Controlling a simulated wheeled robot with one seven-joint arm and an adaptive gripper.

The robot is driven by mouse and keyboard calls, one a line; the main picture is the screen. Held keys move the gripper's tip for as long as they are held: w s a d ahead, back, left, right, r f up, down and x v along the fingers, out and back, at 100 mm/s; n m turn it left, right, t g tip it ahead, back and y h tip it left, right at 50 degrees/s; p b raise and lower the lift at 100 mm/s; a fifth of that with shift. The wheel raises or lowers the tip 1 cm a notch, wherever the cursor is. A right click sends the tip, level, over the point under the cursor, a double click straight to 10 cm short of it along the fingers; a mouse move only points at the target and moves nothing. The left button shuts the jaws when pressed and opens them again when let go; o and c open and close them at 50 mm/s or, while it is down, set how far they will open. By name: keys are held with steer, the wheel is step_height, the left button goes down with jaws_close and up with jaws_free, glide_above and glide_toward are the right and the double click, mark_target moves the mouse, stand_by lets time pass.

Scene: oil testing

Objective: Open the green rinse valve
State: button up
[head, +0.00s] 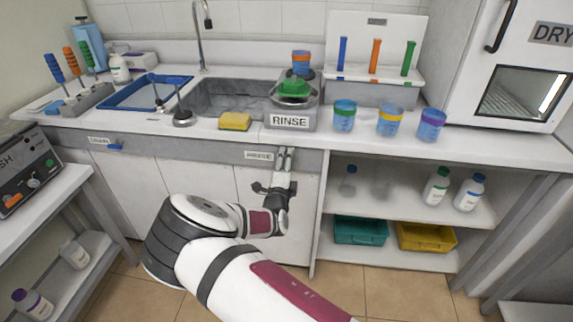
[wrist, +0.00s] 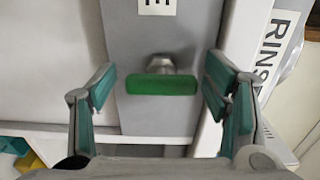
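The green rinse valve (wrist: 163,84) shows in the wrist view as a green bar handle on a short metal stem. It lies crosswise on the grey panel, below a partly cut-off label. My gripper (wrist: 160,76) is open, with one teal-padded finger on each side of the handle and a gap at both ends. Nothing is held. In the head view my gripper (head: 285,154) reaches up to the counter's front panel, just right of the RINSE label (head: 259,155). It hides the green valve there.
A blue valve (head: 115,146) is on the same panel at the left. Above are the sink (head: 225,98), a yellow sponge (head: 235,122) and the rinse station (head: 290,121) with a green piece. An open shelf (head: 410,206) with bottles and bins is to the right of my gripper.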

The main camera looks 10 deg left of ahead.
steer(key=s, duration=1.2)
steer(key=shift+a, duration=0.2)
steer(key=s+d+r+m+g+h+p, duration=0.1)
steer(key=s+d+r+m+g+h, duration=0.25)
steer(key=d+r+m, duration=0.5)
steer(key=s+d+r+m+g+h+p, duration=0.1)
steer(key=s+d+r+m+g+h, duration=0.3)
steer(key=d+m, duration=0.7)
steer(key=s+d+r+m+g+h, duration=0.3)
steer(key=d+r+m+g+h, duration=0.15)
steer(key=d+r+m, duration=0.4)
steer(key=s+d+r+m+g+y+p, duration=0.15)
steer(key=s+r+m+y, duration=0.35)
steer(key=s+m, duration=0.5)
steer(key=s+d+r+m+g+y+p, duration=0.1)
steer(key=s+d+r+m+g+y, duration=0.25)
steer(key=s+m, duration=0.65)
steer(key=s+a+r+m+t+y, duration=0.3)
steer(key=s+a+r+m+y, duration=0.1)
steer(key=s, duration=0.3)
steer(key=shift+a+r+m+p, duration=0.25)
steer(key=shift+r+m+p, duration=0.15)
steer(key=shift+m, duration=0.5)
